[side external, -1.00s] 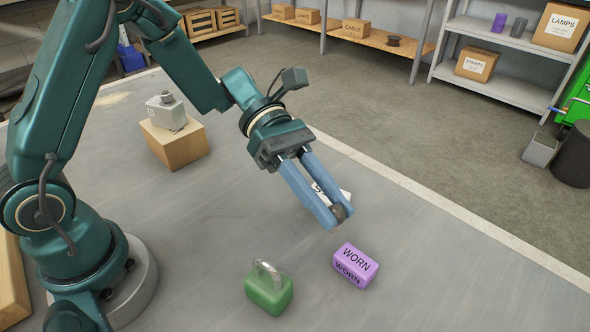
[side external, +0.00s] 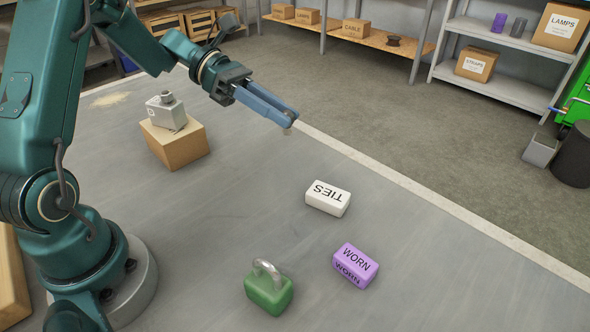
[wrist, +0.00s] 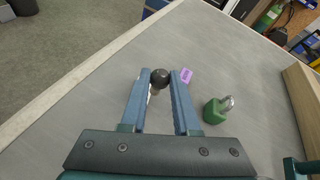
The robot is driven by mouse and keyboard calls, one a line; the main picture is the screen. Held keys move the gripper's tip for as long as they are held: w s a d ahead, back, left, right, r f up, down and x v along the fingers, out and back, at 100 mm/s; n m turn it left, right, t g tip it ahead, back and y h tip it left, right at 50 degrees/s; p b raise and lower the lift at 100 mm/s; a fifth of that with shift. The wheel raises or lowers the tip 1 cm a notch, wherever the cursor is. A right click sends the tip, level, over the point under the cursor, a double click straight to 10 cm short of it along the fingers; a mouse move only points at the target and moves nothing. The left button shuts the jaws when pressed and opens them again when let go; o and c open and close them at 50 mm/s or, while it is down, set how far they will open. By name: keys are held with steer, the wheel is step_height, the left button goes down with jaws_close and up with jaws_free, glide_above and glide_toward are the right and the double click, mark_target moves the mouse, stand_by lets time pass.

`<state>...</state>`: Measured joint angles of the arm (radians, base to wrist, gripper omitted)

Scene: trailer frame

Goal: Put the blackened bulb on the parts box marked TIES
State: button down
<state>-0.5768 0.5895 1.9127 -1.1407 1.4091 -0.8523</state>
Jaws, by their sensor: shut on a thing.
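My gripper (side external: 290,118) is shut on the blackened bulb (wrist: 160,77), whose dark round glass shows between the fingertips in the wrist view. In the side view only a small bit of the bulb shows below the fingertips. The gripper is raised above the table, to the upper left of the white box marked TIES (side external: 328,198) in the side view. The TIES box lies on the table with a bare top. In the wrist view it is mostly hidden behind the bulb and fingers.
A purple box marked WORN (side external: 356,266) and a green padlock (side external: 269,291) stand nearer the front of the table. A grey device (side external: 166,112) sits on a cardboard box (side external: 174,145) at the left. The table between this box and the TIES box is clear.

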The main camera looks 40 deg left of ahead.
steer(key=a+n+t, duration=0.1)
steer(key=a, duration=0.3)
glide_above(321, 191)
steer(key=shift+t+y, duration=0.3)
step_height(321, 191, down, 7)
steer(key=shift+f, duration=1.95)
steer(key=shift+f, duration=0.15)
steer(key=c, duration=0.7)
jaws_free()
steer(key=shift+o, duration=0.2)
